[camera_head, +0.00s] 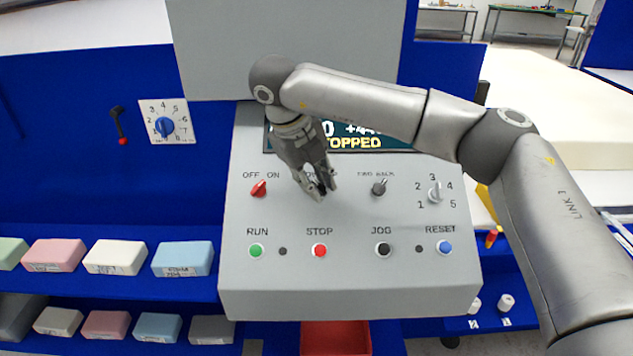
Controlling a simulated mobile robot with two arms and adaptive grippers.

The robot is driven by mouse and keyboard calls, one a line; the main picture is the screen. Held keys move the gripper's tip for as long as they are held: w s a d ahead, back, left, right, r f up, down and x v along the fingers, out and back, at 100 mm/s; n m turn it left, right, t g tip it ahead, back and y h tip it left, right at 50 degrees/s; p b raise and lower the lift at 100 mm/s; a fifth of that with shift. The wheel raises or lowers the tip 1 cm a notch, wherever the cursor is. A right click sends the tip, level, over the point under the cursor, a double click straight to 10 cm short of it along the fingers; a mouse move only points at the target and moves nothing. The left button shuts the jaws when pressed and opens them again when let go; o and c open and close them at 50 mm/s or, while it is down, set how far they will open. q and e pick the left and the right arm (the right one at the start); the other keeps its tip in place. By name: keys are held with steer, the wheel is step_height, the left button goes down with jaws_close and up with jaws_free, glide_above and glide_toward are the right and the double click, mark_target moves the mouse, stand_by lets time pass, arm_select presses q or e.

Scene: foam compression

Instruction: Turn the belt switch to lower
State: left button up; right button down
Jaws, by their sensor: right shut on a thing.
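The grey control panel (350,288) fills the middle of the view, with a row of switches on its sloped face. My left gripper is not in view.
The red OFF/ON switch (259,188) is to the left, and the white 1-5 selector (435,192) to the right. RUN (256,251), STOP (320,251), JOG (383,250) and RESET (445,247) buttons line the front. The display (375,140) reads STOPPED. Foam blocks (183,258) fill shelves at left.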

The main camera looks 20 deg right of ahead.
stand_by(0.3)
steer(key=c, duration=1.6)
jaws_free()
steer(key=shift+o, duration=0.2)
steer(key=v, duration=1.2)
steer(key=shift+f, duration=0.1)
